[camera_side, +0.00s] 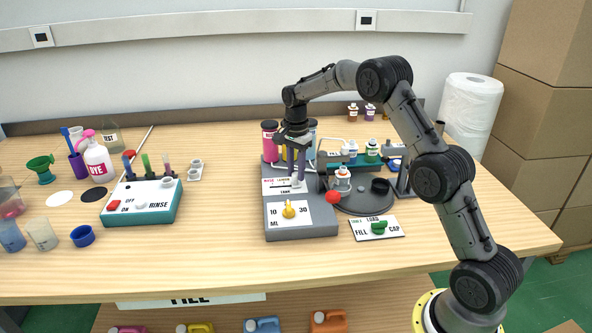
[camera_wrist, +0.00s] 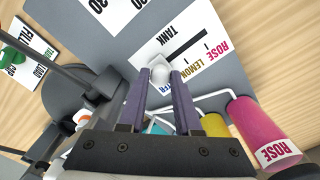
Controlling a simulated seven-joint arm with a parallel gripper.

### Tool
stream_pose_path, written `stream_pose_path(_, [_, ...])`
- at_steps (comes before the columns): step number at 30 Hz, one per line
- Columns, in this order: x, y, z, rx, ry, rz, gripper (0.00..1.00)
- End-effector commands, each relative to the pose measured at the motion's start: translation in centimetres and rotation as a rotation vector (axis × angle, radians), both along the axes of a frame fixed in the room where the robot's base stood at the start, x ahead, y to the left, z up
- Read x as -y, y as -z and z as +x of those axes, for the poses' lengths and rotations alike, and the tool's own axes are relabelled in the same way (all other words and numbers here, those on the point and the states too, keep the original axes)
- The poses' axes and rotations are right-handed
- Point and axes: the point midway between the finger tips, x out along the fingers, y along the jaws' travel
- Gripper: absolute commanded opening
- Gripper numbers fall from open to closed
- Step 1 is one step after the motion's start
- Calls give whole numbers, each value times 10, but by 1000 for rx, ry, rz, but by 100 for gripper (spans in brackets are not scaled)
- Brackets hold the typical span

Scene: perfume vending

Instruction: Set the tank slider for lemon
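The tank slider is on a white TANK panel (camera_side: 272,187) on top of a grey machine. In the wrist view, its dark slot (camera_wrist: 190,47) runs from the white slider knob (camera_wrist: 160,69) towards the ROSE mark (camera_wrist: 220,50). The LEMON mark (camera_wrist: 198,70) lies between ROSE and a partly hidden blue mark. The knob is at the slot end by the blue mark, away from ROSE. In the side view, my gripper (camera_side: 297,181) points down at the panel.
A yellow ML dial (camera_side: 289,209) sits in front of the slider. Rose (camera_wrist: 265,130) and yellow (camera_wrist: 217,127) tanks stand behind it. A dark turntable (camera_side: 366,203) with a small bottle (camera_side: 342,181) is to the right. A teal rinse box (camera_side: 142,202) is at left.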

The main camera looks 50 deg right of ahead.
Motion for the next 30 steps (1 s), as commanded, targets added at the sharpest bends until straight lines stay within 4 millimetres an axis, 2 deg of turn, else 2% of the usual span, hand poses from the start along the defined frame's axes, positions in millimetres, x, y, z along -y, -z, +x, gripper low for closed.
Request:
stream_pose_path(1, [0,0,0,0,0,0,21])
stream_pose_path(4, [0,0,0,0,0,0,3])
stream_pose_path(5, [0,0,0,0,0,0,0])
stream_pose_path(30, [0,-1,0,0,0,0,0])
